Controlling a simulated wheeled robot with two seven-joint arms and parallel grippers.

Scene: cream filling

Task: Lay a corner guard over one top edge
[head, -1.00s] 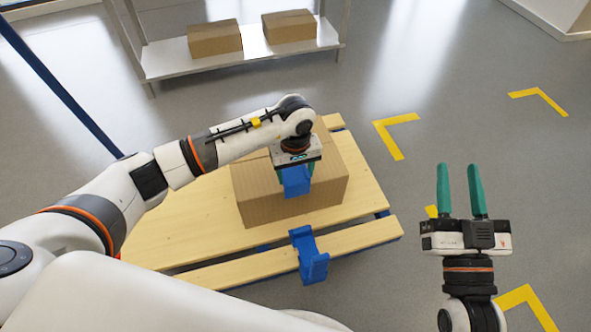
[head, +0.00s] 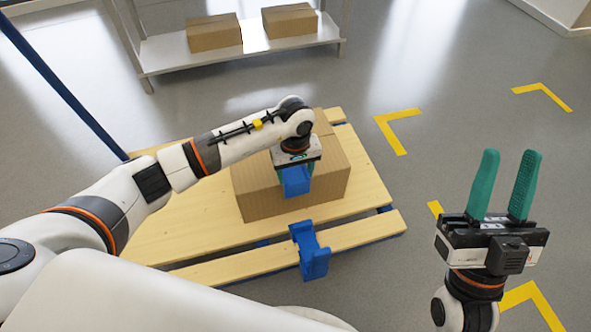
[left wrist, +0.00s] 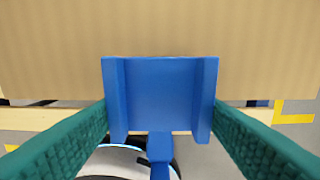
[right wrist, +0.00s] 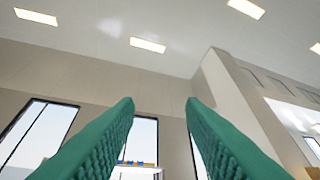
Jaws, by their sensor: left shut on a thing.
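A cardboard box (head: 333,165) stands on the wooden pallet. My left gripper (head: 297,168) is shut on a blue corner guard (head: 296,182) at the near top edge of the box. In the left wrist view the guard (left wrist: 160,92) sits between the green fingers, against the cardboard (left wrist: 160,30); whether it rests on the edge or hovers just off it I cannot tell. A second blue corner guard (head: 309,250) lies on the pallet's near plank. My right gripper (head: 510,158) is open, empty and pointing up, off to the right of the pallet.
The pallet (head: 185,215) has bare planks left of and in front of the box. A metal shelf (head: 165,58) with two cardboard boxes stands behind. Yellow floor corner marks (head: 398,132) lie to the right on otherwise clear grey floor.

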